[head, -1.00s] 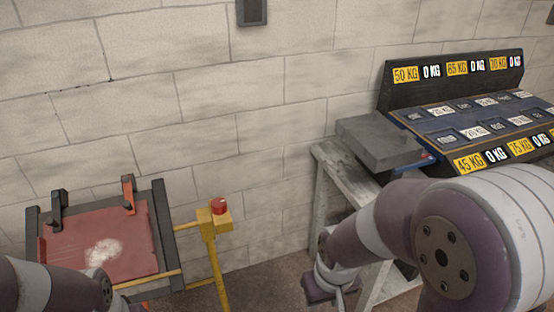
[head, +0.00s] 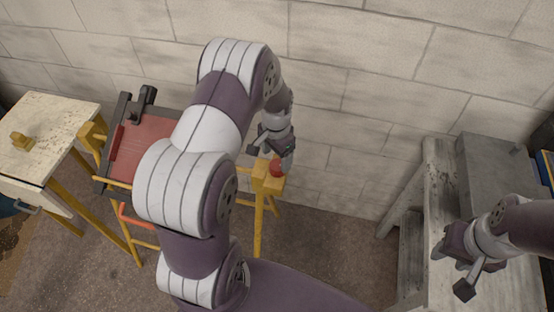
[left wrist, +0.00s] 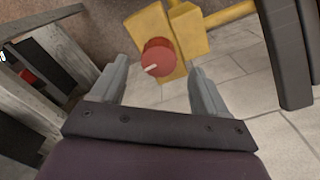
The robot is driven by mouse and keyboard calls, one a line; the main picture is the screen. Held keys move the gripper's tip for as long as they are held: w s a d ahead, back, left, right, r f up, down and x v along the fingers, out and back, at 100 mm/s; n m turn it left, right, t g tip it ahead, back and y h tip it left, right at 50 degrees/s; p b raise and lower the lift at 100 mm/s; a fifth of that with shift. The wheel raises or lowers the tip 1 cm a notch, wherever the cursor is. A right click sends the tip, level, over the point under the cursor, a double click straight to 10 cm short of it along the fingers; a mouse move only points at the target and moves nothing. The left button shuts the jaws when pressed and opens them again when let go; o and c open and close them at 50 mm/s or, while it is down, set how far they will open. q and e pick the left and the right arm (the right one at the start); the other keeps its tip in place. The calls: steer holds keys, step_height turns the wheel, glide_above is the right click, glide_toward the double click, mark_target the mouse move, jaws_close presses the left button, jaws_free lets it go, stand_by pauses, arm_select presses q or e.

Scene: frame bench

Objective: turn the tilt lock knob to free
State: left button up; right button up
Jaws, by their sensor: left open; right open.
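The tilt lock knob is red and round, with a pale pointer line on its face, and sits on a yellow bracket (head: 268,181) at the right side of the frame bench. In the head view the knob (head: 277,167) is partly covered by my left gripper (head: 272,152). In the left wrist view the knob (left wrist: 158,57) lies ahead, between and beyond the open fingers of my left gripper (left wrist: 160,90), apart from them. Its pointer slants toward the lower left.
The frame bench has a tilted red panel (head: 150,140) in a dark frame with a black clamp (head: 143,103). A pale table (head: 45,130) stands at the left. A grey worn bench (head: 440,190) stands at the right. The block wall is close behind the bracket.

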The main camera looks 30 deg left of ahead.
mark_target(278, 164)
arm_select(q)
steer(key=f, duration=0.4)
steer(key=shift+w+d+f, duration=0.15)
steer(key=shift+w+d, duration=0.05)
steer(key=shift+w, duration=0.2)
steer(key=shift+f, duration=0.1)
steer(key=shift+s+a, duration=0.15)
steer(key=shift+s, duration=0.05)
steer(key=c, duration=1)
steer(key=shift+c, duration=0.2)
arm_select(e)
steer(key=shift+w+d+r, duration=0.1)
steer(key=shift+w+r, duration=0.1)
steer(key=shift+w, duration=0.05)
